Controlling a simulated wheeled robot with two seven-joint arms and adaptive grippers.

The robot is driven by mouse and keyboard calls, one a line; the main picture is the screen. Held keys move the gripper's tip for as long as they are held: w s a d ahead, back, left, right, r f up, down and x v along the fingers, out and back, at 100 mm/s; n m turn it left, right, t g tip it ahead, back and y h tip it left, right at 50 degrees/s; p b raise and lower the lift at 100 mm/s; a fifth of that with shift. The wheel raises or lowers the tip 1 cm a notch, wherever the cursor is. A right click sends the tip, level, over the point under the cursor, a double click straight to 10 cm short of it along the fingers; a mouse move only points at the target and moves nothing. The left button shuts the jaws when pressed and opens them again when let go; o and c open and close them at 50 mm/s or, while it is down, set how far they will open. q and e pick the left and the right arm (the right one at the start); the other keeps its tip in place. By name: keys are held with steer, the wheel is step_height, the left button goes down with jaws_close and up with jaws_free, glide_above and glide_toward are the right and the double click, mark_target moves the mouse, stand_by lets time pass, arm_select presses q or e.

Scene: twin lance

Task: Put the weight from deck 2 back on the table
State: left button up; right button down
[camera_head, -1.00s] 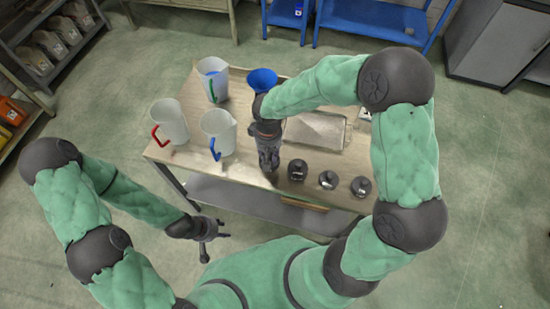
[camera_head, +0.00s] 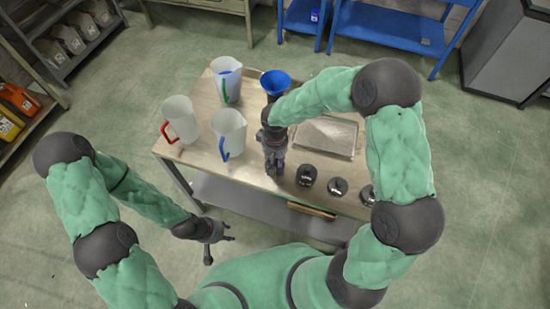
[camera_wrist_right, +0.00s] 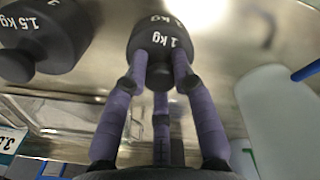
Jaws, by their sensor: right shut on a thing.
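My right gripper (camera_head: 275,172) is shut on a dark weight marked 1 kg (camera_wrist_right: 160,40), gripped by its knob in the right wrist view. The gripper points down at the front part of the wooden table (camera_head: 250,188); whether the weight touches the table top is unclear. A weight marked 1.5 kg (camera_wrist_right: 45,35) stands beside it in the wrist view. In the head view dark weights (camera_head: 306,175), (camera_head: 337,187) stand in a row right of the gripper, one partly behind my arm. My left gripper (camera_head: 222,247) is open and empty, in front of the table.
White jugs with red (camera_head: 181,120), blue (camera_head: 230,133) and green (camera_head: 227,82) handles stand on the table's left half. A blue funnel (camera_head: 276,80) is behind my right gripper. A flat metallic plate (camera_head: 328,137) lies to the right. Blue shelving (camera_head: 385,30) stands behind.

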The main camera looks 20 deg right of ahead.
steer(key=shift+f, duration=0.15)
steer(key=c, duration=1)
jaws_free()
step_height(320, 180, up, 12)
steer(key=p, duration=0.3)
steer(key=shift+s, duration=0.1)
